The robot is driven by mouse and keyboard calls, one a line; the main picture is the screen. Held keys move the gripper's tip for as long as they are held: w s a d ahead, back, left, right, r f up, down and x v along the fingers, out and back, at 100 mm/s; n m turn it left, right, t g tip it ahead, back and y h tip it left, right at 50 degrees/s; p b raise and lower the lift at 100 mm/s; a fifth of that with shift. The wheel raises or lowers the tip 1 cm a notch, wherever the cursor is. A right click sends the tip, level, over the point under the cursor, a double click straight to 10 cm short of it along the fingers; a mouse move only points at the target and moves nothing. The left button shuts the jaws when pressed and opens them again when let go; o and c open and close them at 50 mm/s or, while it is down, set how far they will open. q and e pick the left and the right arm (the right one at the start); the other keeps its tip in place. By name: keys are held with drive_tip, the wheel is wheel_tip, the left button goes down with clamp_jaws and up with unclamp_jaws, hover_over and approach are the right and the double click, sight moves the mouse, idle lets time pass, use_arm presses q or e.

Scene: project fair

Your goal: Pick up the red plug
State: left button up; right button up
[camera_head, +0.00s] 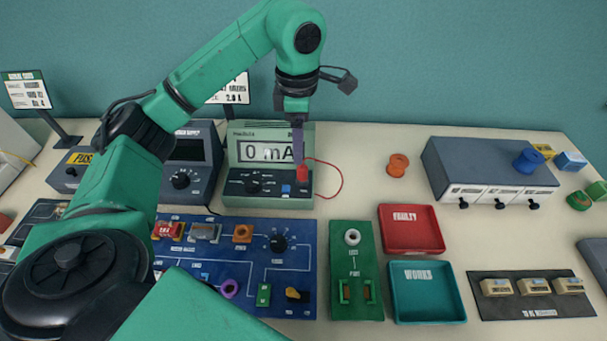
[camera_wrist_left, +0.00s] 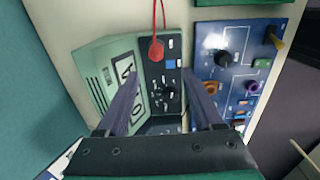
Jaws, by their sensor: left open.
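The red plug (camera_head: 302,173) stands at the right end of the meter's dark front panel, with a thin red wire looping off to the right. In the left wrist view the red plug (camera_wrist_left: 156,50) shows beyond the fingertips, with its wire running up. My left gripper (camera_head: 298,157) is just above and behind the plug in the head view. In the left wrist view my left gripper (camera_wrist_left: 161,88) has its two fingers apart with nothing between them, over the panel. The green meter (camera_head: 235,201) reads 0 mA. My right gripper is not in view.
A blue circuit board (camera_head: 255,222) lies in front of the meter. A green test board (camera_head: 355,240), a red tray (camera_head: 410,248) and a teal tray (camera_head: 428,318) are to the right. An orange spool (camera_head: 398,165) stands behind them. A grey box (camera_head: 440,165) is farther right.

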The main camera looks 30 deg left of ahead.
sight(302, 166)
use_arm(q)
drive_tip(key=f+p, duration=0.1)
drive_tip(key=f, duration=0.1)
drive_tip(key=f+p, duration=0.1)
drive_tip(key=f, duration=0.1)
drive_tip(key=w+f+p, duration=0.1)
drive_tip(key=f, duration=0.2)
drive_tip(key=shift+d+f, duration=0.1)
drive_tip(key=shift+d, duration=0.05)
drive_tip(key=shift+s+f, duration=0.1)
drive_tip(key=shift+f, duration=0.35)
clamp_jaws()
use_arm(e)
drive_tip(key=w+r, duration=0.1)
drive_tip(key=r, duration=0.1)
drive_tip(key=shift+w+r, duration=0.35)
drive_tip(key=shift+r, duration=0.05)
